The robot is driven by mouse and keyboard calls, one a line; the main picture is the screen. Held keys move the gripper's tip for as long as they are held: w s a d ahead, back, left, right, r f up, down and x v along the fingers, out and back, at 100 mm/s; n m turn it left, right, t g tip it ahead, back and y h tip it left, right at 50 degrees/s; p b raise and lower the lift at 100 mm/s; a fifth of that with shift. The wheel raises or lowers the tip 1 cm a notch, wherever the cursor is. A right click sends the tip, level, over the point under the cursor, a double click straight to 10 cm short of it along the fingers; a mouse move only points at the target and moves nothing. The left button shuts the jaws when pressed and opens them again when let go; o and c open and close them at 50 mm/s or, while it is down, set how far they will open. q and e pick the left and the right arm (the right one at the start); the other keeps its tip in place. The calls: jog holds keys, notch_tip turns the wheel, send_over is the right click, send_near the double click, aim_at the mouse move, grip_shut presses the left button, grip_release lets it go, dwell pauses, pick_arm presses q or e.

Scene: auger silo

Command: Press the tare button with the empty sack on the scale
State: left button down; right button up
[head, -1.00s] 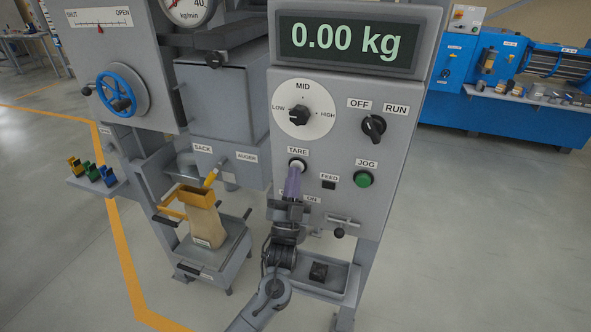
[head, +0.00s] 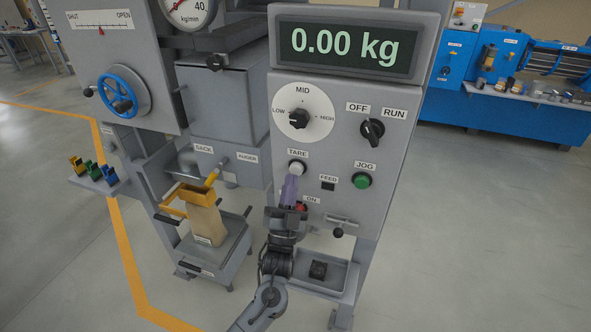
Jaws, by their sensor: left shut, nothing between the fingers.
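The white tare button (head: 296,168) sits on the grey control panel under its TARE label. My left gripper (head: 291,182) is shut and empty, its purple fingertips pointing up just below the button. A small gap seems to lie between them. The tan sack (head: 204,222) stands upright on the scale platform (head: 236,236), under the auger spout, with an orange clamp (head: 190,199) around its top. Its inside is hidden. The display (head: 340,47) reads 0.00 kg. My right gripper is not in view.
The panel also holds the speed dial (head: 299,118), the OFF/RUN switch (head: 372,130), the green jog button (head: 362,181) and a red button (head: 301,208) partly behind my gripper. A tray (head: 333,276) lies below. A blue handwheel (head: 124,95) is at left.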

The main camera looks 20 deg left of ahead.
pick_arm(q)
jog(key=s+p, duration=0.3)
jog(key=s, duration=0.1)
jog(key=shift+s, duration=0.3)
dwell(0.3)
